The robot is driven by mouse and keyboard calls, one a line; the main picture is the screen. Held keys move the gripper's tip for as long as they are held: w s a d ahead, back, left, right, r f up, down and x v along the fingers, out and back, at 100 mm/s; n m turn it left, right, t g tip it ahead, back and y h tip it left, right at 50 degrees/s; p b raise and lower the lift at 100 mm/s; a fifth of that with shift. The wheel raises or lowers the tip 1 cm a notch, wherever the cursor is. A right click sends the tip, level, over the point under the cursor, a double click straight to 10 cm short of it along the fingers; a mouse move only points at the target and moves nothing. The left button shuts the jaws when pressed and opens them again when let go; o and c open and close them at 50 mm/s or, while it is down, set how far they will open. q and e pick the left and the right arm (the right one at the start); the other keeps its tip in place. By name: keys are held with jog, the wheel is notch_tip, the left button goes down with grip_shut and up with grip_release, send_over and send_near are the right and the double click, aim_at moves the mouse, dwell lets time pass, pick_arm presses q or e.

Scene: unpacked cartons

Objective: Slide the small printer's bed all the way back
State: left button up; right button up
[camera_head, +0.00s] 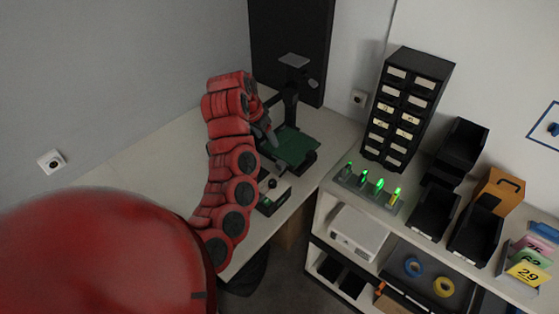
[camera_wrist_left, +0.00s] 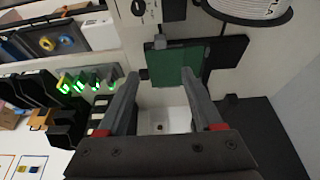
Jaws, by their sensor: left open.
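The small printer (camera_head: 290,100) stands on the white desk near the wall, with a dark upright post. Its green bed (camera_head: 292,148) sits in front of the post, partly covered by my arm at its left edge. My left gripper (camera_head: 270,137) is at the bed's left side in the head view. In the left wrist view the green bed (camera_wrist_left: 176,66) lies beyond my open, empty left gripper (camera_wrist_left: 160,76), with one fingertip over or close to its edge. I cannot tell whether they touch. My right gripper is not in view.
The desk (camera_head: 150,160) is clear left of my arm. A drawer cabinet (camera_head: 406,105), green-lit holders (camera_head: 368,185) and black bins (camera_head: 435,208) stand on the shelf at the right. A white spool (camera_wrist_left: 250,8) shows at the top of the left wrist view.

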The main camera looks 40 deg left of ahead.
pick_arm(q)
notch_tip(320, 180, down, 3)
jog(key=b, duration=0.6)
send_near(280, 162)
jog(key=p+x, duration=0.3)
jog(key=x, duration=0.3)
jog(key=shift+w+d+f, duration=0.1)
jog(key=shift+d+f, duration=0.05)
jog(key=shift+f, duration=0.25)
jog(key=shift+x, duration=0.85)
grip_shut()
